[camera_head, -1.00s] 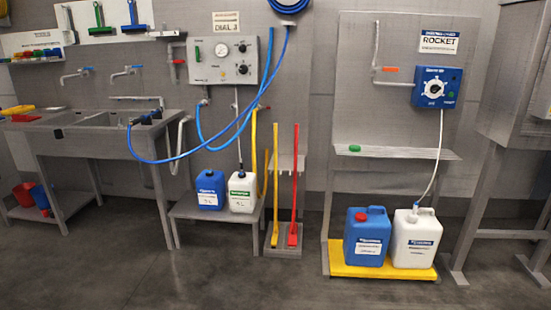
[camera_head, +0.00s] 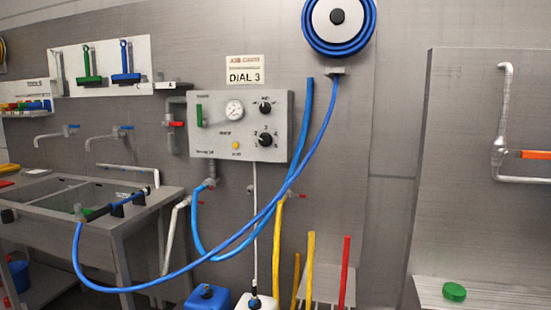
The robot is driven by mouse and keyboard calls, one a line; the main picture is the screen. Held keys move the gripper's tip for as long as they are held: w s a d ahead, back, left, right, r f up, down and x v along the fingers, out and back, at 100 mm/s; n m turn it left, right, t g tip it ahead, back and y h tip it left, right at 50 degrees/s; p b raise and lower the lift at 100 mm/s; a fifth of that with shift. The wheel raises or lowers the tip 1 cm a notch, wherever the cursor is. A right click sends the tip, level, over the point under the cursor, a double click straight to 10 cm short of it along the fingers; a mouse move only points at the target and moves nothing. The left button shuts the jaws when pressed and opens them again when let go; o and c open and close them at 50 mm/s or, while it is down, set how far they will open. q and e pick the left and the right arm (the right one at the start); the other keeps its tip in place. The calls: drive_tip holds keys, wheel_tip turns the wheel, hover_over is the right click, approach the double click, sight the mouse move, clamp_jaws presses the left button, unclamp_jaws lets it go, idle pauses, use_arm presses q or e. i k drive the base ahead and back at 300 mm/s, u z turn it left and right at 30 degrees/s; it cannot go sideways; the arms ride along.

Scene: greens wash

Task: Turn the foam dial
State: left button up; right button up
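A grey control panel (camera_head: 215,145) hangs on the wall in the middle of the head view. It carries a round gauge (camera_head: 234,110), a green lever (camera_head: 199,115), an upper black knob (camera_head: 265,107) and a larger black dial (camera_head: 265,140) with numbers around it. A small yellow button (camera_head: 236,145) sits left of the larger dial. I cannot tell for sure which knob is the foam dial or read its exact setting. A sign above the panel (camera_head: 245,76) reads "DIAL 3". Neither of my grippers shows in the view.
Blue (camera_head: 208,297) and white (camera_head: 257,302) canisters stand below. Yellow (camera_head: 309,270) and red (camera_head: 345,272) handles stand right of them.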

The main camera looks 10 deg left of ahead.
sight(265, 139)
drive_tip(key=u, duration=1.6)
drive_tip(key=i, duration=2.5)
drive_tip(key=z, duration=1.3)
